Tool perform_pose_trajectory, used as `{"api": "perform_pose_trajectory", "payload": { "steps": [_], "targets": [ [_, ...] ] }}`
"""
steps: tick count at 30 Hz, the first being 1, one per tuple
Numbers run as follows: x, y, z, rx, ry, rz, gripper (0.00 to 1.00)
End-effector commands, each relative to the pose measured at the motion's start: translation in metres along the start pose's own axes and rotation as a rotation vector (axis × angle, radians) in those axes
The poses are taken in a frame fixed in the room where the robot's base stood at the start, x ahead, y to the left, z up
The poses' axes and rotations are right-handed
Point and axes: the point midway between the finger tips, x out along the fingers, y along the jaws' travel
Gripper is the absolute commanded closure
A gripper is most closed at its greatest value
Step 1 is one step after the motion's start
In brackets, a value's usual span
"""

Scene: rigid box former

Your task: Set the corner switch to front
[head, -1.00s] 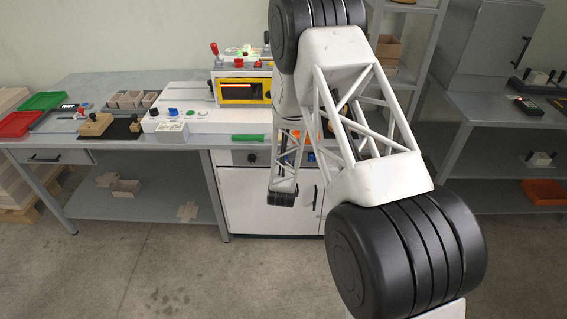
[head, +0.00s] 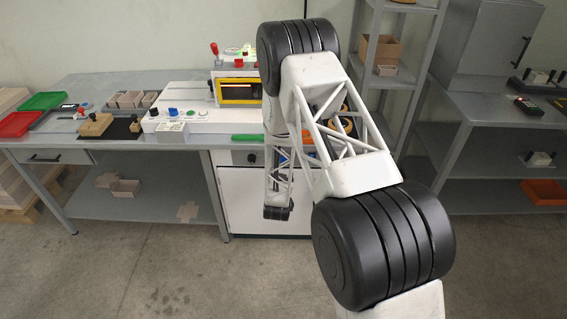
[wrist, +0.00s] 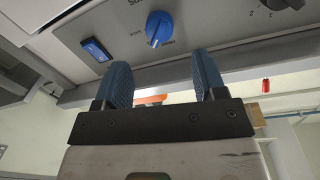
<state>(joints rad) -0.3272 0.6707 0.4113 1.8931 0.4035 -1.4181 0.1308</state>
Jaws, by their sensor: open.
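A round blue knob (wrist: 158,28) sits on a grey panel in the wrist view, with small lettering on both sides that is too small to read surely. A pale mark shows on the lower part of the knob. My gripper (wrist: 158,80) is open and empty. Its two blue ribbed fingers stand below the knob in the picture, and it shows in the gap above them; I see no contact. In the head view my arm hides my gripper and part of the panel under the bench top.
A blue rocker switch (wrist: 96,48) is left of the knob, and a black dial (wrist: 283,4) is at the upper right. In the head view, the bench front has a black knob (head: 251,158). The bench top carries a yellow-framed machine (head: 238,91) and a green-handled item (head: 246,138).

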Motion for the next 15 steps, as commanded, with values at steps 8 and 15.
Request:
{"api": "perform_pose_trajectory", "payload": {
  "steps": [8,15],
  "targets": [
    [0.025,0.001,0.0,0.0,0.0,0.002,0.36],
    [0.053,0.001,0.001,-0.001,-0.001,0.0,0.36]
  ]
}}
